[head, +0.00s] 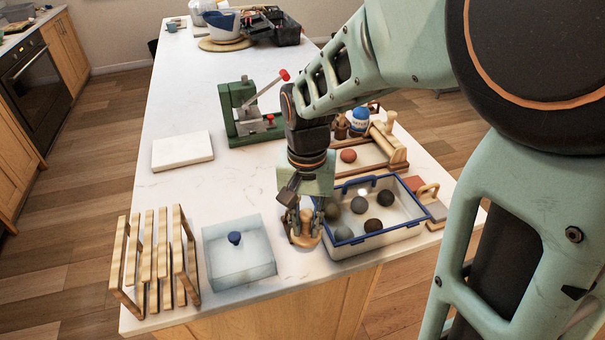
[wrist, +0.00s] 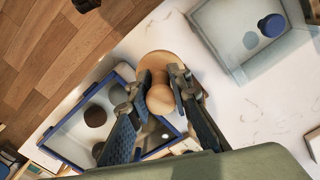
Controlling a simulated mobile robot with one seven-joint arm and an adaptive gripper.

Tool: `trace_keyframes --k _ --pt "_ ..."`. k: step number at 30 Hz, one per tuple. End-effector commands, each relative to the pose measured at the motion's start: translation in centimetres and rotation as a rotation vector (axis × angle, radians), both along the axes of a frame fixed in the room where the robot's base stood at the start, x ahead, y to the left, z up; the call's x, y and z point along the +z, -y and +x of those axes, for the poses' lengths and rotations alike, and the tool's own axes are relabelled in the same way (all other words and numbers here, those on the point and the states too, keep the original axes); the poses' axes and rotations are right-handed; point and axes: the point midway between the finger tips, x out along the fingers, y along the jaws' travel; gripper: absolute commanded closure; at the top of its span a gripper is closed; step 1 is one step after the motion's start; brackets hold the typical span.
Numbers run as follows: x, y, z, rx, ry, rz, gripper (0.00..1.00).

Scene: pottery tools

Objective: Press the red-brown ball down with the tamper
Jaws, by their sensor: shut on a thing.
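My gripper (head: 302,218) is shut on the light wooden tamper (head: 304,240), at the counter's front edge. In the wrist view, the gripper (wrist: 157,88) has its fingers on both sides of the rounded handle, with the tamper's round disc (wrist: 158,62) beyond. The tamper looks upright, on or just above the counter; I cannot tell if it touches. The red-brown ball (head: 348,156) sits on a pale board inside a wooden frame, behind the blue-rimmed tray and apart from the tamper. The wrist view does not show this ball.
The blue-rimmed tray (head: 402,231) with several dark balls stands right of my gripper. A clear box (head: 240,268) with a blue knob and a wooden rack (head: 128,285) stand left. A green press (head: 238,125) and white slab (head: 183,152) are behind. The middle counter is clear.

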Motion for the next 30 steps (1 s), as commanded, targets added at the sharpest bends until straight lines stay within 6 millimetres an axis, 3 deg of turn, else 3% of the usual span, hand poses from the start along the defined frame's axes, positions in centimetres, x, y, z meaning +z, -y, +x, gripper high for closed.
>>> trace_keyframes --k 18,30 --pt "-5.9 0.0 0.0 0.0 0.0 0.0 1.0" --pt "-6.2 0.0 0.0 0.0 0.0 0.0 1.0"
